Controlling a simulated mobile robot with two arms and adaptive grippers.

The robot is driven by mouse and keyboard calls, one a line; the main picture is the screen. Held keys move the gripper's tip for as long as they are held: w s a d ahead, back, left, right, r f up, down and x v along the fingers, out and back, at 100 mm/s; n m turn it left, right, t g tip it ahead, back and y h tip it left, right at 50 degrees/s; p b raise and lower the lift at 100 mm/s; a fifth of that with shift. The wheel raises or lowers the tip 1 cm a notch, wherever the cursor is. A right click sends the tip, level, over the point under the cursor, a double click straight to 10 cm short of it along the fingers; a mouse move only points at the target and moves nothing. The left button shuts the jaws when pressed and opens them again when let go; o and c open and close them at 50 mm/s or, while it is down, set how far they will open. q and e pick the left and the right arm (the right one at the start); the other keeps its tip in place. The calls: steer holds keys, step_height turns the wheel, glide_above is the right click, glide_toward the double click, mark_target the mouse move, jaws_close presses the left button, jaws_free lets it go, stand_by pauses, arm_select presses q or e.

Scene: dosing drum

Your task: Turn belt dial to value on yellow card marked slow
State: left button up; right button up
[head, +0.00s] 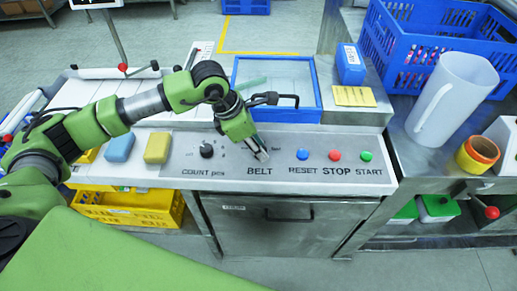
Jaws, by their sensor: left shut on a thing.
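My left gripper (261,155) reaches down from the left onto the steel control panel (190,172). Its fingers are shut on the belt dial, just above the BELT label. The dial is hidden by the fingers, so its setting cannot be read. A yellow card (354,97) lies flat on the steel top behind the panel, to the right of the blue-framed window. Its writing is too small to read. My right gripper is not in view.
A black COUNT pcs knob (207,151) sits left of the gripper. Blue RESET (302,154), red STOP (335,155) and green START (366,156) buttons are to its right. A blue-framed clear lid (318,93) with a black handle stands close behind the gripper.

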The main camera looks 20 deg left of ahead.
arm_select(q)
steer(key=shift+n+b, duration=0.3)
steer(key=shift+n, duration=0.4)
steer(key=shift+r, duration=0.1)
steer(key=o, duration=1.1)
steer(key=shift+r, duration=0.15)
steer(key=v, duration=1.1)
steer(key=shift+s+r, duration=0.25)
steer(key=shift+r, duration=0.05)
